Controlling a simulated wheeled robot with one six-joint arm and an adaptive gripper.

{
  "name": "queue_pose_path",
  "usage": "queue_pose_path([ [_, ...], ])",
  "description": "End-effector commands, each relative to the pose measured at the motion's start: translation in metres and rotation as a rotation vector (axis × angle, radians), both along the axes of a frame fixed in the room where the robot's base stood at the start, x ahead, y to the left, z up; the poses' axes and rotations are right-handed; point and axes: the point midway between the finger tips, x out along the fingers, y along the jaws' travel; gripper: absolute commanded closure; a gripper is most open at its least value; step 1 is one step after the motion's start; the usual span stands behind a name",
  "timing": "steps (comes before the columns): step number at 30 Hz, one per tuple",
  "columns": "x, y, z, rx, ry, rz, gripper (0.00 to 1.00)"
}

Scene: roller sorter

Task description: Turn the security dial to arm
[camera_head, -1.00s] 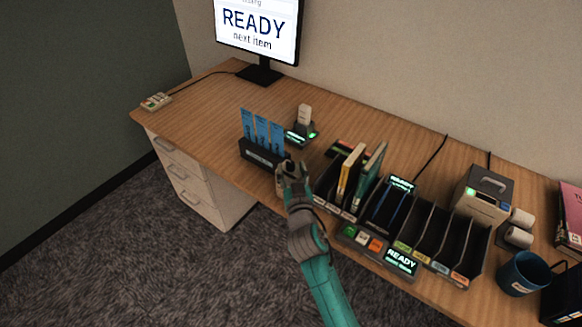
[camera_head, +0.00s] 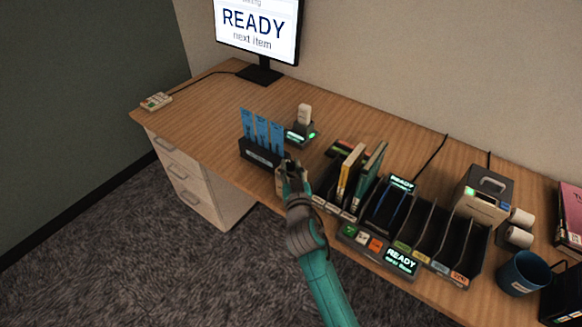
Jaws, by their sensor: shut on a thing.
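My gripper (camera_head: 289,168) is at the front edge of the desk, just right of the black holder with blue cards. It points away from me, with my teal arm reaching up from the bottom of the picture. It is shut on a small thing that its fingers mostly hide. A pale patch (camera_head: 279,184) shows just left of the fingers, too small to make out. I cannot make out a security dial or its markings; one may be behind the gripper.
The card holder (camera_head: 262,154) stands close left of my gripper. The roller sorter (camera_head: 400,262), with books and several slots, is close on the right. A small device with a green light (camera_head: 300,138) stands behind. The desk's left part (camera_head: 200,103) is mostly clear.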

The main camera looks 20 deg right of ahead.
Motion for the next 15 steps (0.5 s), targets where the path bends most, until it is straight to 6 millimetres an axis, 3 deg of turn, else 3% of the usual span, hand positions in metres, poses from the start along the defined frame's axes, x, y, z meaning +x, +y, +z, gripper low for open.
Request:
queue_pose_path([
  [15, 0.0011, 0.004, 0.0007, 0.0, -0.002, -0.165, 1.0],
])
